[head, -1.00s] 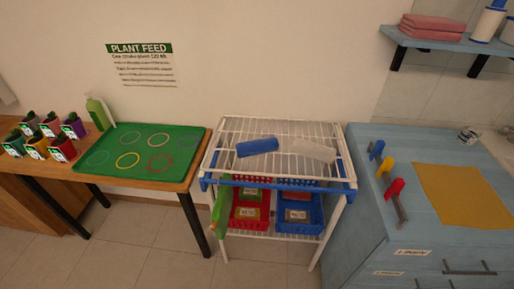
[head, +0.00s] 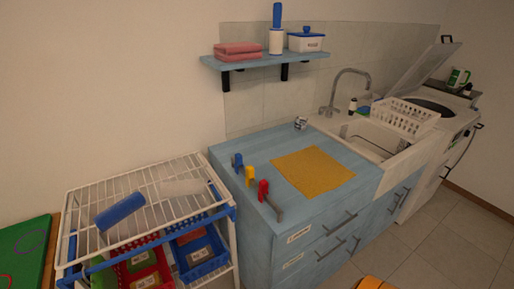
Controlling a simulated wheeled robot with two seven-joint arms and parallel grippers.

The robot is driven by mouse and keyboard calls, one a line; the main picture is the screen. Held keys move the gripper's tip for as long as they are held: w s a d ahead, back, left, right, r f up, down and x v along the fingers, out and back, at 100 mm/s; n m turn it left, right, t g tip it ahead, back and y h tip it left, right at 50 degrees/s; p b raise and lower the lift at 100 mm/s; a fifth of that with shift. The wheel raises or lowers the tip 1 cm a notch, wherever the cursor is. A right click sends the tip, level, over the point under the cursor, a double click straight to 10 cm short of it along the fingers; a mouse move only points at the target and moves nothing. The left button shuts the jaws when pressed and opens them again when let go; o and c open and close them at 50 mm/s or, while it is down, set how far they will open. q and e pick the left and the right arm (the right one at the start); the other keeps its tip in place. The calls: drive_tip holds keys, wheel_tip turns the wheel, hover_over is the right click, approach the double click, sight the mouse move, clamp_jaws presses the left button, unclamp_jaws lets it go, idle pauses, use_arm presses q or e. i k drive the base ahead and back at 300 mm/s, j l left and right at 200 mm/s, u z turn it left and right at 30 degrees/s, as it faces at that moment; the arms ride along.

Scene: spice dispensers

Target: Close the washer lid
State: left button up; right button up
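The washer (head: 461,119) is the white machine at the far right, beyond the sink. Its lid (head: 423,68) is open and tilted up, leaning back towards the wall. The dark round opening of the drum shows below the lid, partly hidden by a white basket. Neither of my grippers shows in the head view.
A white basket (head: 405,117) stands by the sink (head: 368,137), in front of the washer. A blue counter (head: 290,215) with a yellow mat and a white wire rack (head: 150,205) stand nearer. Floor (head: 440,245) is clear at right; something orange shows at the bottom edge.

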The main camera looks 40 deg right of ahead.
sight(433, 63)
drive_tip(key=l+z, duration=0.3)
drive_tip(key=l, duration=0.15)
drive_tip(key=l+z, duration=0.3)
drive_tip(key=l, duration=0.15)
drive_tip(key=l+z, duration=0.3)
drive_tip(key=l, duration=0.15)
drive_tip(key=i+l+z, duration=0.15)
drive_tip(key=l+z, duration=0.15)
drive_tip(key=l, duration=0.15)
drive_tip(key=i+l+z, duration=0.1)
drive_tip(key=l+z, duration=0.2)
drive_tip(key=i+l+z, duration=0.2)
drive_tip(key=l+z, duration=0.15)
drive_tip(key=i+l+z, duration=0.3)
drive_tip(key=l, duration=0.15)
drive_tip(key=i+l+z, duration=0.3)
drive_tip(key=l, duration=0.1)
